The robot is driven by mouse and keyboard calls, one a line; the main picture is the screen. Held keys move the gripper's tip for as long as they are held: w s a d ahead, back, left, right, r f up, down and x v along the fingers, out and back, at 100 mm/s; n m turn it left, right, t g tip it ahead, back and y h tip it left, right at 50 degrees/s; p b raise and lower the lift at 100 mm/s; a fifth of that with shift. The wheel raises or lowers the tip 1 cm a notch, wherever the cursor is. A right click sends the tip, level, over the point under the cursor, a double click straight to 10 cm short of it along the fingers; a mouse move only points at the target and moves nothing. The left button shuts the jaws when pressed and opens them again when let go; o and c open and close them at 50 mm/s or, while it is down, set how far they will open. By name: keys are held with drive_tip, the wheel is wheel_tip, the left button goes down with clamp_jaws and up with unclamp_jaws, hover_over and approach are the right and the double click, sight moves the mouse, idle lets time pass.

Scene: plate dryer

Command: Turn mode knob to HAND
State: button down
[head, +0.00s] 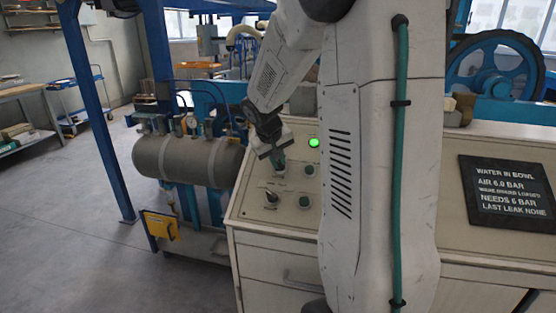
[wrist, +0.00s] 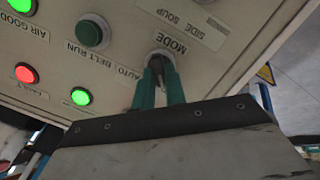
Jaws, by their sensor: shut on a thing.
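The mode knob (wrist: 160,56) is on the pale control panel (wrist: 120,24), below the MODE label in the wrist view, where the panel looks upside down. An AUTO label (wrist: 127,72) is to its left. My gripper (wrist: 161,72) has its two teal fingers around the knob and is shut on it. A dark part of the knob shows between the fingertips. In the head view my gripper (head: 279,163) points down onto the sloped panel and hides the mode knob. The HAND label and the knob's exact angle cannot be made out.
In the wrist view a dark green button (wrist: 91,33), a red lamp (wrist: 26,73) and a green lamp (wrist: 81,96) are left of the knob. In the head view another black knob (head: 271,198) is nearer the panel's front. A compressor tank (head: 188,160) stands left of the cabinet.

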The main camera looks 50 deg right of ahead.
drive_tip(key=shift+n, duration=0.6)
drive_tip(key=c, duration=1.4)
unclamp_jaws()
drive_tip(key=shift+c, duration=0.2)
drive_tip(key=shift+r, duration=0.1)
drive_tip(key=w+v, duration=0.1)
drive_tip(key=v, duration=0.6)
drive_tip(key=shift+s+a+r, duration=0.25)
drive_tip(key=shift+s+r, duration=0.05)
drive_tip(key=shift+s, duration=0.2)
drive_tip(key=s+a+n+y, duration=0.3)
drive_tip(key=s+a+y, duration=0.1)
drive_tip(key=s+a, duration=2)
drive_tip(key=shift+a+r+y, duration=0.25)
drive_tip(key=shift+a+y, duration=0.15)
drive_tip(key=shift+a, duration=0.3)
